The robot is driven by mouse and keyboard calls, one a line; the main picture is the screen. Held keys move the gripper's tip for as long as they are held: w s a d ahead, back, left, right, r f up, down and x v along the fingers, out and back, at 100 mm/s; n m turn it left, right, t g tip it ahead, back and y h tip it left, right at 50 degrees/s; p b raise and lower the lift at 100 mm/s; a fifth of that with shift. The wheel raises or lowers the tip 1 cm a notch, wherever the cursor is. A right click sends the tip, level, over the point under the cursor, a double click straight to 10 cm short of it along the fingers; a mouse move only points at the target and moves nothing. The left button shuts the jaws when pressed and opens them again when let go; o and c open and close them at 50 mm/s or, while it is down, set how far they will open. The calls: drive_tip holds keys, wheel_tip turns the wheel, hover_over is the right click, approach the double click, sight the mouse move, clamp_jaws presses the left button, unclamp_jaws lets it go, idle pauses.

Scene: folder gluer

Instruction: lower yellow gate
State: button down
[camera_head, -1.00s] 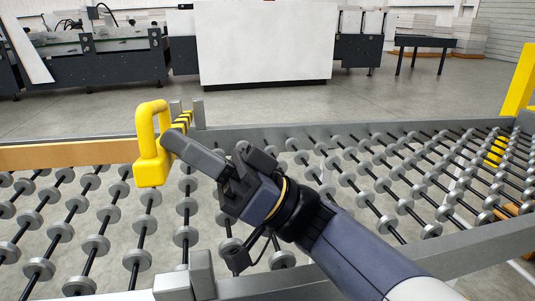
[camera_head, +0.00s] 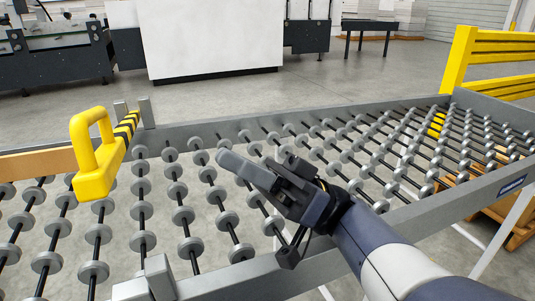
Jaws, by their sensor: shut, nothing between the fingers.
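The yellow gate (camera_head: 108,160) is a bar with black stripes and a yellow loop handle at its near end. It stands at the left of the roller conveyor, raised above the rollers and hinged near grey posts (camera_head: 134,113) on the far rail. A grey bracket (camera_head: 158,277) stands on the near rail. My gripper (camera_head: 222,158) is shut and empty. It is over the rollers to the right of the gate, clearly apart from the handle.
The roller conveyor (camera_head: 300,125) has grey side rails and many skate wheels. A yellow fence (camera_head: 490,55) stands at the far right, with a wooden pallet (camera_head: 510,215) below the right end. A white machine panel (camera_head: 212,38) stands behind, across open floor.

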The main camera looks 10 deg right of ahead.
drive_tip(key=d+b, duration=0.4)
